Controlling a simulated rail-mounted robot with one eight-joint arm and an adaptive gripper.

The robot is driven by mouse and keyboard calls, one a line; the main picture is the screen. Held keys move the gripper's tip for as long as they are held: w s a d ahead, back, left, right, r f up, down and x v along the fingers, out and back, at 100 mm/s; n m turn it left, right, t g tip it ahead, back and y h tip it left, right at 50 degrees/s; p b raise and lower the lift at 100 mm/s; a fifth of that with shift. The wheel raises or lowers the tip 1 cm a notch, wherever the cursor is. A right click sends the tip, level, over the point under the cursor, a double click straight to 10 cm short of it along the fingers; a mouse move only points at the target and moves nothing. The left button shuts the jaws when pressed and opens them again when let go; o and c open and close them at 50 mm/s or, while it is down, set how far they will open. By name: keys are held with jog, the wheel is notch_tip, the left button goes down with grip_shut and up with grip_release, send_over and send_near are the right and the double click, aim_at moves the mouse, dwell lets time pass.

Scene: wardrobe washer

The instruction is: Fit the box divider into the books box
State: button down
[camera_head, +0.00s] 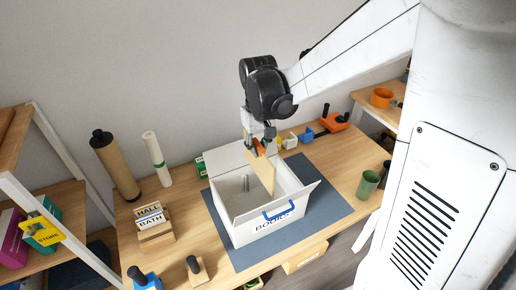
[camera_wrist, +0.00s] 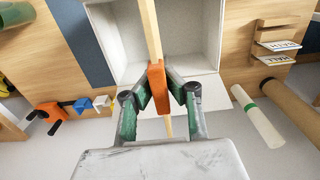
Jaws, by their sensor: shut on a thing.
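The box divider (camera_head: 264,174) is a thin tan board with an orange grip on its upper edge. My gripper (camera_head: 260,142) is shut on that orange grip, which shows between the green fingers (camera_wrist: 158,88) in the wrist view. The board hangs upright over the books box, seen edge-on in the wrist view (camera_wrist: 150,30). The books box (camera_head: 244,231) is white, open-topped, with flaps spread and a blue handle on its front. Slotted pale strips (camera_head: 246,183) show on its inner wall. I cannot tell whether the board's lower edge is inside the box.
The box stands on a grey mat (camera_head: 332,207) on a wooden table. HALL and BATH signs (camera_head: 153,215), a brown roll (camera_head: 115,165) and a white roll (camera_head: 156,158) are left. A green cup (camera_head: 367,184) is right. Orange and blue items (camera_head: 333,122) lie behind.

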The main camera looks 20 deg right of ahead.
aim_at(258, 175)
jog(key=shift+f+b, duration=3.6)
jog(key=shift+f, duration=0.9)
notch_tip(258, 175, down, 10)
jog(key=b, duration=0.8)
jog(key=shift+r, duration=0.25)
dwell(2.0)
